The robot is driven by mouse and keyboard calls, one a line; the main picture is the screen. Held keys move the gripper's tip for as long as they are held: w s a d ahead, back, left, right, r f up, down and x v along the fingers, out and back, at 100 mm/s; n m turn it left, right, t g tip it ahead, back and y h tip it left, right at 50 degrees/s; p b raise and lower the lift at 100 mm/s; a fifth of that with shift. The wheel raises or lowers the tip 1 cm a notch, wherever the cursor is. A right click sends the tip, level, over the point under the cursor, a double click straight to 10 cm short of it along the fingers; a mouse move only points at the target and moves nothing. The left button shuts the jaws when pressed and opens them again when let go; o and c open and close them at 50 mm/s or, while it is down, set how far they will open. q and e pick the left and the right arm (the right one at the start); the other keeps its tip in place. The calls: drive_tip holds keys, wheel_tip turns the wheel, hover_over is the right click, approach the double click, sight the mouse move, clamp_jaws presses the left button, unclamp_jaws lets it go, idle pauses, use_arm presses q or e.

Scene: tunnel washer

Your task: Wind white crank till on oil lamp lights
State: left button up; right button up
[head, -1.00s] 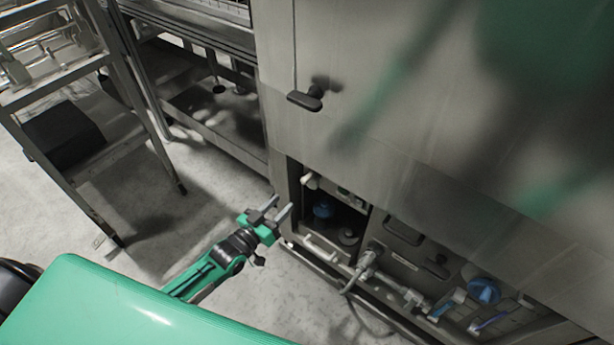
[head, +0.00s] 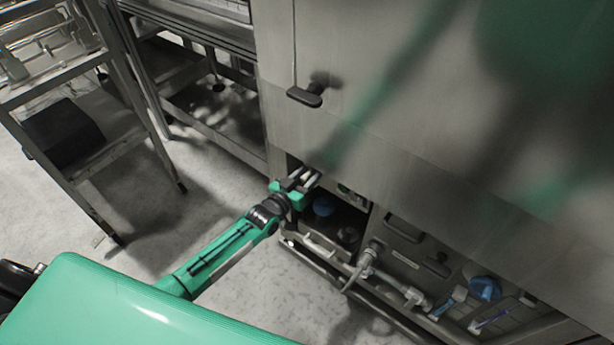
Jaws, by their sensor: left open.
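My left gripper (head: 309,180) is open, with its fingers reaching into the upper left of the low open compartment in the washer's front. The white crank, a small pale knob there a second ago, is now at or between the fingers. It is mostly covered, and I cannot tell whether they touch it. A small panel (head: 350,194) just right of the gripper has tiny marks. I cannot make out which is the oil lamp or whether it is lit. My right gripper is not in view.
A black door handle (head: 305,97) sticks out above. A metal rack (head: 150,130) stands left on clear floor.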

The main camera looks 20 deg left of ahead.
use_arm(q)
drive_tip(key=c, duration=0.8)
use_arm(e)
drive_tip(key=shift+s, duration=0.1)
use_arm(q)
drive_tip(key=shift+s+d+m, duration=0.1)
drive_tip(key=shift+d+m, duration=0.1)
drive_tip(key=shift+m, duration=0.2)
drive_tip(key=shift+c, duration=0.2)
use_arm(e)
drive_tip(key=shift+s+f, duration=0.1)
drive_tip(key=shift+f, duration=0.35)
use_arm(q)
drive_tip(key=shift+d+m+p, duration=0.1)
drive_tip(key=shift+m+p, duration=0.2)
drive_tip(key=shift+p, duration=0.1)
